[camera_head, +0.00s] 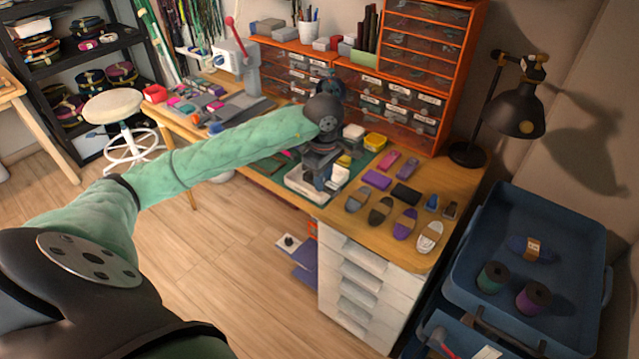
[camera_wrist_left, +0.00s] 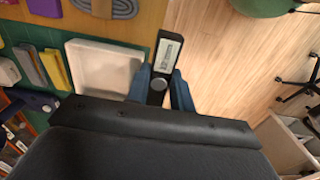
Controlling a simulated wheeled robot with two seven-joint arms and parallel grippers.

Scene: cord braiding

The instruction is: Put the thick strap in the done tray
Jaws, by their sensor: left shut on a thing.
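My left gripper (camera_head: 324,178) is over the front edge of the work table, beside a small white tray (camera_head: 300,190). In the left wrist view my left gripper (camera_wrist_left: 160,82) is shut on a dark strap (camera_wrist_left: 168,50) with a whitish label and a round grey fastener. The strap appears to be the thick strap. It sits to the right of the white tray (camera_wrist_left: 73,76), not inside it, near the table edge. The head view mostly hides the strap behind the gripper. No lettering shows which tray is the done tray. My right gripper is not in view.
Several folded straps (camera_head: 405,223) lie on the table's right part. A blue crate (camera_head: 590,250) at right holds a green spool (camera_head: 492,277), a purple spool (camera_head: 532,297) and a dark blue strap (camera_head: 530,247). A black lamp (camera_head: 515,112) and orange drawers (camera_head: 440,45) stand behind.

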